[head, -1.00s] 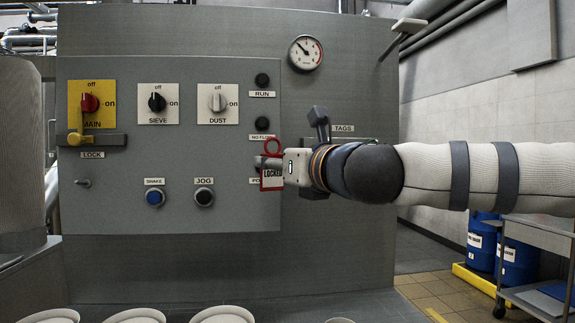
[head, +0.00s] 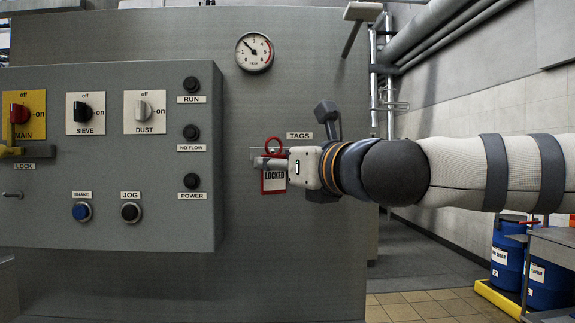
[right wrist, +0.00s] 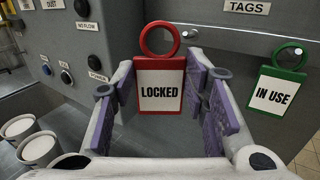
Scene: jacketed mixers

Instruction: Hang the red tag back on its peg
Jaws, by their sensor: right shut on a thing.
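The red tag (head: 273,185) has a ring on top and a white card reading LOCKED. My right gripper (head: 268,163) is shut on it and holds it upright in front of the panel, under the TAGS label (head: 299,135). In the right wrist view the red tag (right wrist: 160,88) is between the purple finger pads, its ring standing above them. A bare metal peg (right wrist: 186,125) shows behind and right of the ring. The ring is beside this peg in the picture, not around it. My left gripper is not in view.
A green IN USE tag (right wrist: 276,88) hangs on another peg at right. The control box (head: 110,230) with knobs and buttons stands out from the panel on the left. A gauge (head: 254,52) is above. Blue drums (head: 507,258) and a cart stand at far right.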

